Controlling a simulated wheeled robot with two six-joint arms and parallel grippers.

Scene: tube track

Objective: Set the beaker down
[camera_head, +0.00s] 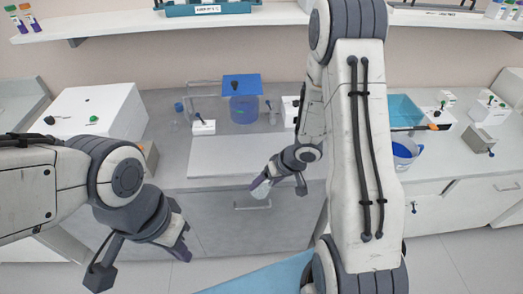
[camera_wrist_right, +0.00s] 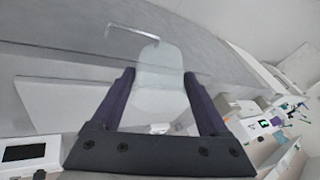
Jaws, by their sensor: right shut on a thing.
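The beaker (camera_head: 261,189) is small, clear and pale. My right gripper (camera_head: 266,181) is shut on it, just in front of the counter's front edge, over the drawer face in the head view. In the right wrist view the see-through beaker (camera_wrist_right: 158,82) sits between the two purple fingers of my right gripper (camera_wrist_right: 160,95). A pale flat board (camera_head: 225,170) lies on the counter behind the gripper. My left gripper (camera_head: 181,250) hangs low at the lower left, away from the beaker; its finger gap cannot be made out.
A blue-lidded container (camera_head: 243,108) stands at the back of the counter (camera_head: 170,165). A white box (camera_head: 95,108) is at left. A teal tray (camera_head: 403,110) and a blue-rimmed jug (camera_head: 404,152) are at right, partly behind my right arm. Shelves run above. The pale board looks bare.

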